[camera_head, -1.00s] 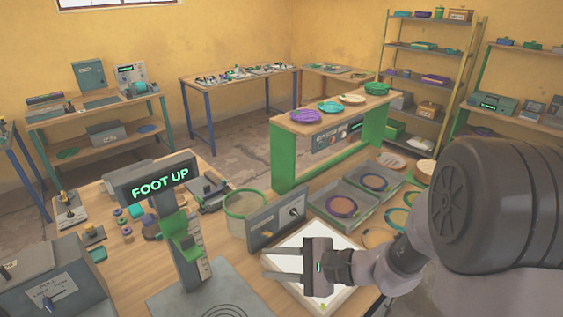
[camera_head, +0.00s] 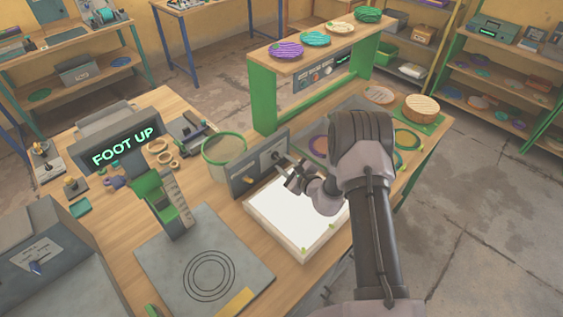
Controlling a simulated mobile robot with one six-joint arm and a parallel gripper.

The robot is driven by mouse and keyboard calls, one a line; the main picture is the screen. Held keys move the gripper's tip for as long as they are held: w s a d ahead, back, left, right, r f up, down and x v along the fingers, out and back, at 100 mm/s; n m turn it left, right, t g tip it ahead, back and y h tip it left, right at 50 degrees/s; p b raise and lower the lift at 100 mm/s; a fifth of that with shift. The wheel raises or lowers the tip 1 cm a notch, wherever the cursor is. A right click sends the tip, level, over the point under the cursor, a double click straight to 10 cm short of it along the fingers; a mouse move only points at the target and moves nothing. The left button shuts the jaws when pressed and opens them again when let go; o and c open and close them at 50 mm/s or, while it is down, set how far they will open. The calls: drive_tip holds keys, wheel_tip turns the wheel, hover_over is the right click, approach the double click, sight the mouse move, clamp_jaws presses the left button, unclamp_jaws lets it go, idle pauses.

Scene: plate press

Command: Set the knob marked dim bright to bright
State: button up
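A grey upright panel (camera_head: 243,176) stands on the table behind the white light pad (camera_head: 282,232). A small knob (camera_head: 274,155) is on the right part of its front face. Its dim and bright marks are too small to read, and I cannot tell its setting. My gripper (camera_head: 284,171) is just in front of the knob, pointing at the panel. I cannot tell whether it touches the knob, and its finger gap is too small to make out. The pad's surface looks bright white.
A green-rimmed bin (camera_head: 224,148) stands behind the panel. A display reading FOOT UP (camera_head: 122,146) and a grey plate with rings (camera_head: 205,275) are to the left. A green-legged shelf (camera_head: 262,95) with several woven plates stands behind. Trays lie behind my arm.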

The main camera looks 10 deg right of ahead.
drive_tip(key=shift+x, duration=1.3)
drive_tip(key=shift+d, duration=0.1)
clamp_jaws()
drive_tip(key=m+g+y, duration=0.1)
drive_tip(key=m, duration=0.1)
drive_tip(key=m+g+y+b, duration=0.1)
drive_tip(key=m, duration=0.1)
drive_tip(key=shift+w+d+m, duration=0.15)
drive_tip(key=shift+d+m, duration=0.1)
drive_tip(key=shift+m, duration=0.15)
drive_tip(key=m+g+y+b, duration=0.1)
drive_tip(key=m+y+b, duration=0.1)
drive_tip(key=shift+m, duration=0.4)
drive_tip(key=shift+w+d+m+g+y+b, duration=0.15)
drive_tip(key=shift+m+g+y+b, duration=0.25)
drive_tip(key=shift+m+y+b, duration=0.45)
drive_tip(key=shift+m, duration=0.25)
